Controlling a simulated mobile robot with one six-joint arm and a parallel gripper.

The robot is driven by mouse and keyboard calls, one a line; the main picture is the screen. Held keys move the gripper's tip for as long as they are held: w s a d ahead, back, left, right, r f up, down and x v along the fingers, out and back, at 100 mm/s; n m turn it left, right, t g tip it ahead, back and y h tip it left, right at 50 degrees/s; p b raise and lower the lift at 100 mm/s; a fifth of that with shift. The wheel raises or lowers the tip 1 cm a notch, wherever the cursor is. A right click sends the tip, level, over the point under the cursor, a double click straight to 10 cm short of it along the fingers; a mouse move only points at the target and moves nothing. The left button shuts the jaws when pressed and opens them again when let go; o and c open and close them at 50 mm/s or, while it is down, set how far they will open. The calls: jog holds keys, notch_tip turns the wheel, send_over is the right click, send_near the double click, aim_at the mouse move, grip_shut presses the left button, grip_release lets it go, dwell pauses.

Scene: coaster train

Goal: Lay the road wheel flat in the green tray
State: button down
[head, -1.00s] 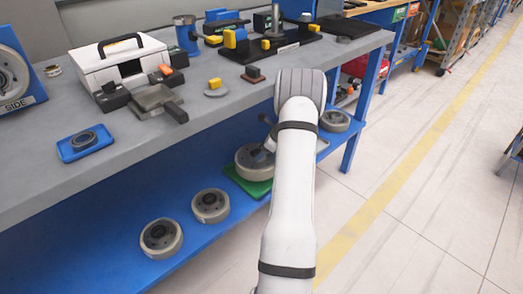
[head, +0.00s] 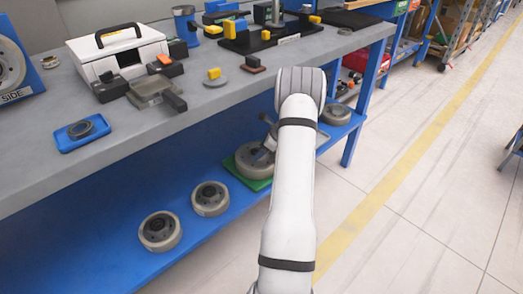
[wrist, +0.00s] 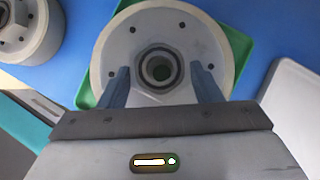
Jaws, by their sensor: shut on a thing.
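The road wheel (head: 250,166) is a thick grey-beige disc with a dark central hub. It is over the green tray (head: 230,166) on the lower blue shelf, face up and roughly level. In the wrist view the wheel (wrist: 135,45) covers most of the tray (wrist: 240,60), whose green corners show around it. My gripper (wrist: 163,88) is shut on the wheel, with one finger on each side of the central hub. In the head view my arm partly hides the wheel's right side. I cannot tell whether the wheel's underside touches the tray floor.
Two similar wheels (head: 210,198) (head: 160,231) lie on the shelf to the left, and another wheel (head: 335,114) lies to the right. The grey bench top (head: 130,130) overhangs the shelf. A blue leg (head: 357,135) stands at right. The floor in front is clear.

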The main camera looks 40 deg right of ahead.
jog(key=shift+w+d+f, duration=0.1)
dwell(0.7)
jog(key=c, duration=0.8)
grip_release()
jog(key=o, duration=0.4)
jog(key=shift+f, duration=0.1)
jog(key=shift+s+a+f, duration=0.2)
jog(key=shift+s+f, duration=0.05)
jog(key=shift+f, duration=0.1)
jog(key=v, duration=0.2)
jog(key=p+v, duration=0.1)
jog(key=v, duration=0.2)
jog(key=p+v, duration=0.1)
jog(key=v, duration=0.2)
jog(key=shift+w+r, duration=0.2)
jog(key=shift+r, duration=0.1)
jog(key=shift+s+f, duration=0.1)
